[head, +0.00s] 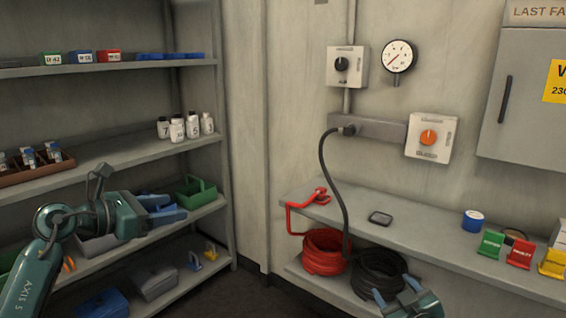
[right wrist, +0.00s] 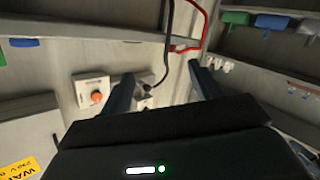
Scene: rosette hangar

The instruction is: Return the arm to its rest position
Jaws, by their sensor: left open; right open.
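My left arm comes in at the left of the head view, bent in front of the shelf rack. My right gripper (head: 410,302) shows only in part at the bottom edge, in front of the bench. In the right wrist view the right gripper (right wrist: 163,90) has its two fingers wide apart with nothing held between them. The black cable and wall boxes show beyond the fingers.
The shelf rack (head: 110,155) holds bins, white bottles (head: 178,130) and a green crate (head: 196,193). The bench (head: 420,240) carries a dark flat device (head: 380,218), blue tape (head: 473,220) and coloured holders. Red (head: 323,252) and black (head: 378,275) cable coils lie on its lower shelf.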

